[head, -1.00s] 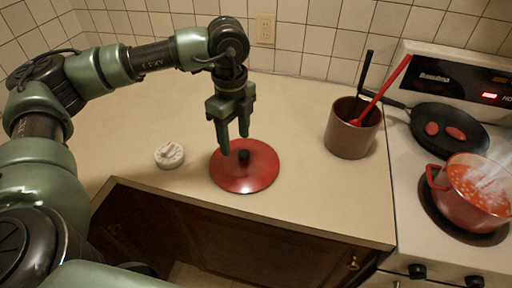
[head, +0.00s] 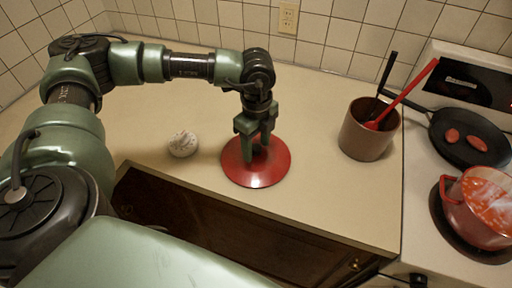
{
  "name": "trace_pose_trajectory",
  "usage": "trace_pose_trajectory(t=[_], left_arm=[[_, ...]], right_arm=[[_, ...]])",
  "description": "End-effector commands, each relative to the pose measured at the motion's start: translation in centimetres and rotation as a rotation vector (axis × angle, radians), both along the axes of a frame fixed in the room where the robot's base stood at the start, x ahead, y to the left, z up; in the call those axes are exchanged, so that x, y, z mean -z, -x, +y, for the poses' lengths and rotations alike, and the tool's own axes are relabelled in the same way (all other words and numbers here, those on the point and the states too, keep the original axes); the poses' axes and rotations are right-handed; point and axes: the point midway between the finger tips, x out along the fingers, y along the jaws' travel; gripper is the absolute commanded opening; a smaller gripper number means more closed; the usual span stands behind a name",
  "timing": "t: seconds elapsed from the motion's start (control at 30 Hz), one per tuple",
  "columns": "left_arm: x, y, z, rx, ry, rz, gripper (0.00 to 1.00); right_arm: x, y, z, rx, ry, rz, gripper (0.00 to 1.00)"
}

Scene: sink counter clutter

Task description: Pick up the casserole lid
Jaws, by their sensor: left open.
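The red casserole lid (head: 265,176) lies flat on the counter, near its front edge. Its dark knob is mostly hidden behind my left gripper. My left gripper (head: 257,156) points down over the middle of the lid, its fingers open and on either side of where the knob is. I cannot tell whether the fingers touch the knob or the lid. The red casserole pot (head: 462,212) stands on the stove at the right, with red contents. My right gripper is not in view.
A white kitchen timer (head: 183,144) sits left of the lid. A brown utensil crock (head: 362,138) stands to the right, holding a red and a black utensil. A black frying pan (head: 452,147) is on the stove (head: 411,187). Counter behind the lid is clear.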

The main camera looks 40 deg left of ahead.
Motion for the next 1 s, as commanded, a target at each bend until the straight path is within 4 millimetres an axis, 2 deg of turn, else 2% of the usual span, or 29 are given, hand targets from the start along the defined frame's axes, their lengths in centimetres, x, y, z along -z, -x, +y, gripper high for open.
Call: trace_pose_trajectory(t=[0.13, 0.3, 0.33, 1.0], left_arm=[[0.02, -0.01, 0.01, 0.0, 0.0, 0.0, 0.54], [0.0, -0.01, 0.01, -0.001, 0.0, 0.0, 0.06], [-0.01, -0.01, 0.01, -0.001, 0.0, 0.0, 0.0], [-0.07, -0.04, 0.03, -0.001, 0.0, -0.001, 0.0]], right_arm=[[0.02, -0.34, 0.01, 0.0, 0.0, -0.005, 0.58], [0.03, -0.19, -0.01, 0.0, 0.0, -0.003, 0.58], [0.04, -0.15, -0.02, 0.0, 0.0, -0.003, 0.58], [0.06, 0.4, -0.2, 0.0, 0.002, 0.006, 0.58]])
